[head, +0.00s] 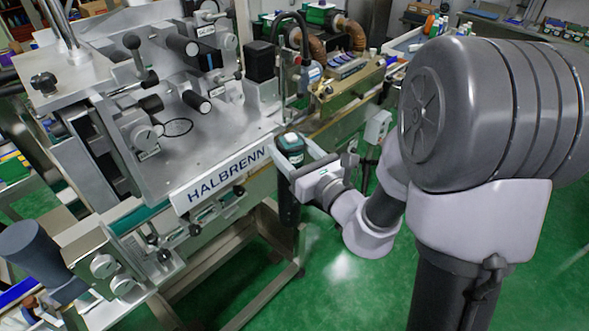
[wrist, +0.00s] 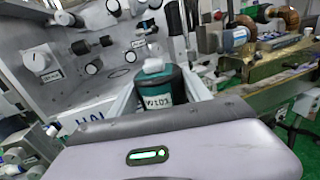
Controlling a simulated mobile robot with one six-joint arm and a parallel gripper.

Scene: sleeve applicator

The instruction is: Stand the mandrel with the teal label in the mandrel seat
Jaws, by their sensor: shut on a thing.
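My gripper (head: 297,160) is shut on the teal-labelled mandrel (head: 290,146), a dark upright cylinder with a teal band and a pale knob on top. Its dark lower body hangs below the fingers in the head view, in front of the machine's edge and clear of the deck. In the wrist view the mandrel (wrist: 158,97) stands between the fingers, with a white tag that seems to read W103. A thin dark ring (head: 177,128) lies on the machine's metal deck, left of the gripper; I cannot tell whether it is the mandrel seat.
The HALBRENN machine (head: 225,178) has rollers, knobs and levers rising at the back and left of its deck. A black block (head: 260,60) and a thin curved post stand behind the gripper. The deck around the ring is mostly clear. Green floor lies below.

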